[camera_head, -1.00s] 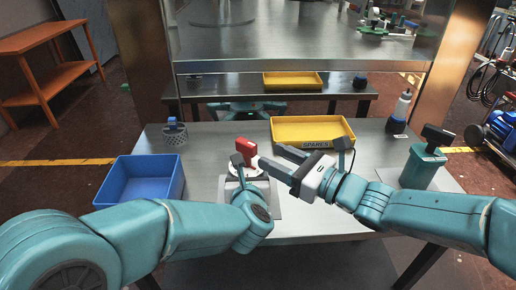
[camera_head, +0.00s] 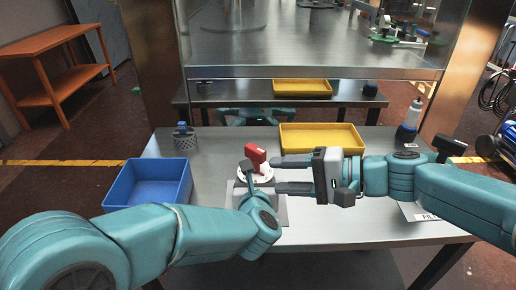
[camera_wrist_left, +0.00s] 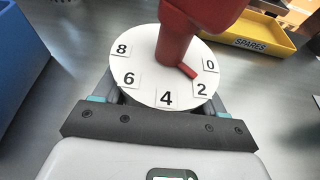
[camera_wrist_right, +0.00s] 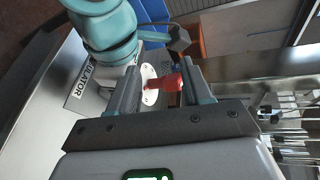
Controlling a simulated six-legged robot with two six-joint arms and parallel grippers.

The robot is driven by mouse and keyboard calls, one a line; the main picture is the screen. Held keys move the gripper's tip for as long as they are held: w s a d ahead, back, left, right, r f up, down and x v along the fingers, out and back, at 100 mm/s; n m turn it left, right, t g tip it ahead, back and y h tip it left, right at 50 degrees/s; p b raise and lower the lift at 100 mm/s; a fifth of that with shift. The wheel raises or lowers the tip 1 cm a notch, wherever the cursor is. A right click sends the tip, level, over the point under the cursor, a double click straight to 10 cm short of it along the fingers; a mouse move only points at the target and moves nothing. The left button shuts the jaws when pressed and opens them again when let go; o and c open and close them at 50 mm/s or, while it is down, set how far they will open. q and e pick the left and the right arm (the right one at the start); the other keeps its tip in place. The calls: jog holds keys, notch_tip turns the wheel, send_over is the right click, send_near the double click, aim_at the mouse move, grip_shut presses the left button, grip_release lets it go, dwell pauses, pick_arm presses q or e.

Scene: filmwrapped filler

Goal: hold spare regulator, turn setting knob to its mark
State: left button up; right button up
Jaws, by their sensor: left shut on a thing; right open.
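The spare regulator has a round white dial (camera_wrist_left: 148,60) numbered 0 to 8 and a red setting knob (camera_head: 256,155) on top. In the left wrist view, the knob's red pointer (camera_wrist_left: 187,70) aims between 2 and 0. My left gripper (camera_wrist_left: 162,103) is shut on the regulator below the dial; its body is mostly hidden. My right gripper (camera_head: 276,174) is open just right of the knob, its fingers pointing left. In the right wrist view, the knob (camera_wrist_right: 165,83) appears between the fingers (camera_wrist_right: 160,90), with no visible contact.
A yellow SPARES tray (camera_head: 322,126) lies behind the regulator. A bottle (camera_head: 412,112) stands at the back right. A grey plate labelled REGULATOR (camera_wrist_right: 82,80) lies under the work.

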jog(key=n+g+h, duration=0.1)
jog(key=n, duration=0.4)
jog(key=n+t+h, duration=0.2)
jog(key=n+h, duration=0.4)
jog(key=n, duration=0.5)
send_near(256, 148)
jog(key=x, duration=0.9)
jog(key=shift+w+a+f, duration=0.35)
jog(key=shift+f, duration=0.05)
